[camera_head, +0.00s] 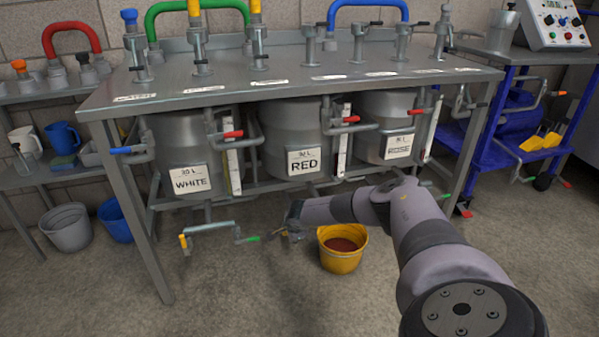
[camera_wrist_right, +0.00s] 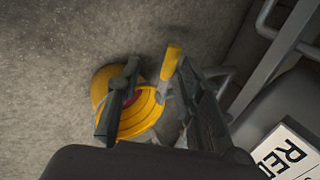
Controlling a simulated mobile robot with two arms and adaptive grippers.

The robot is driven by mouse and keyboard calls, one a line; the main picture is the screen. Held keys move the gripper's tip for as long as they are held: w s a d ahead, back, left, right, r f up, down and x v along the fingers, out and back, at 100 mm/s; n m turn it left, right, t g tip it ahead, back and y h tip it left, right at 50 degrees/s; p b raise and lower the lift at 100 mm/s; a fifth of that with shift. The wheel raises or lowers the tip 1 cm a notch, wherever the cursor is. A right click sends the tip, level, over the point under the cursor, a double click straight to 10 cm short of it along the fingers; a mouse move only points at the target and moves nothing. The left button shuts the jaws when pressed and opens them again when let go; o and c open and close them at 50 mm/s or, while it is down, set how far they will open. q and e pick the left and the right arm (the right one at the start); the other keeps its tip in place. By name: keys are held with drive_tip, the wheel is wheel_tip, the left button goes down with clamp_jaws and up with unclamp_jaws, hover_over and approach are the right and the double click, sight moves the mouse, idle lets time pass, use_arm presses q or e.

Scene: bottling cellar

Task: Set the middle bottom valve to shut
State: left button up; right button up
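The middle tank (camera_head: 290,140) carries a RED label, which shows sideways in the right wrist view (camera_wrist_right: 288,152). My right gripper (camera_head: 284,232) is low in front of the pipework under this tank. In the right wrist view my right gripper (camera_wrist_right: 158,98) has its two fingers spread apart. A yellow handle (camera_wrist_right: 171,62) shows between the fingers, nearer the right one; I cannot tell whether either touches it. In the head view my gripper and arm hide most of the middle bottom valve. My left gripper is not in view.
A yellow bucket (camera_head: 341,257) with reddish contents stands on the floor right of my right gripper. Left of it are pipes with a green-tipped handle (camera_head: 248,240) and a yellow-tipped one (camera_head: 184,241). The steel table (camera_head: 290,92) stands above; floor in front is clear.

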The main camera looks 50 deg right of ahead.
drive_tip(key=s+a, duration=0.5)
drive_tip(key=s, duration=0.4)
drive_tip(key=shift+a, duration=0.35)
drive_tip(key=shift+w, duration=0.1)
